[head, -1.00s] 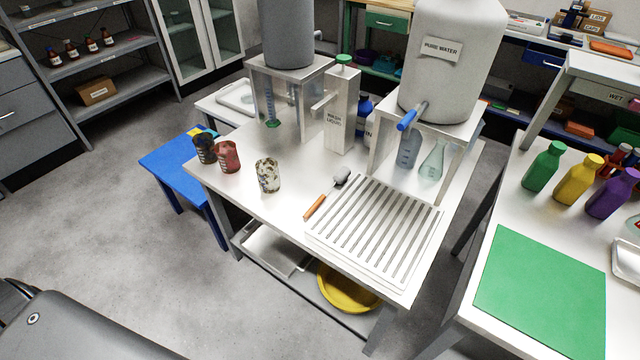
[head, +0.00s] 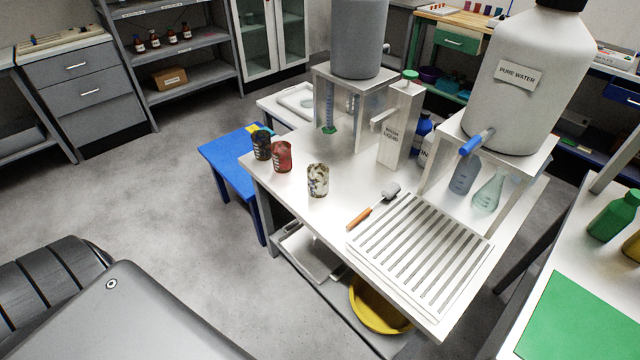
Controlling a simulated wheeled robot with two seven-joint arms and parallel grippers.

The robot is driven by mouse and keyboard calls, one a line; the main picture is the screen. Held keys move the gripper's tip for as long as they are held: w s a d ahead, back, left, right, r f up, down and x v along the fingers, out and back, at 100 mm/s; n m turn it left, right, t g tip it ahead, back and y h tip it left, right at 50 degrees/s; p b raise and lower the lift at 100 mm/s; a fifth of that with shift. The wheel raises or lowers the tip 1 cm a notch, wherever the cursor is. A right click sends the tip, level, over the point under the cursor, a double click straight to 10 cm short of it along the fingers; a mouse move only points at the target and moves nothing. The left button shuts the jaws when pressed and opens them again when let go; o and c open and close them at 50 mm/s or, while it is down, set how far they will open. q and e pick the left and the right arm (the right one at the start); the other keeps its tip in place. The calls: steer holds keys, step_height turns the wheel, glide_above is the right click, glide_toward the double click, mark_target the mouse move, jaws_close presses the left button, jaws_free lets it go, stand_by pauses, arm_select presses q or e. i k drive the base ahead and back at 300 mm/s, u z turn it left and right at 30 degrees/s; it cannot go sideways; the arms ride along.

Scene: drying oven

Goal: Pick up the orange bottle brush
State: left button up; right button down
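The bottle brush (head: 360,217) has an orange handle and a grey brush head. It lies on the white table (head: 290,198), just left of the slatted drain rack (head: 420,250). Its handle points to the front left and its head to the back right. Nothing is touching it from above. Neither of my grippers shows in the head view.
A stained beaker (head: 317,181), a red beaker (head: 281,157) and a dark beaker (head: 261,145) stand left of the brush. The wash liquid dispenser (head: 399,125) and pure water tank (head: 530,80) stand behind. A yellow basin (head: 378,308) is below.

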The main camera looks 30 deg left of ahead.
mark_target(393, 189)
steer(key=k, duration=0.5)
steer(key=u, duration=0.9)
steer(key=i, duration=0.75)
steer(key=z, duration=1.2)
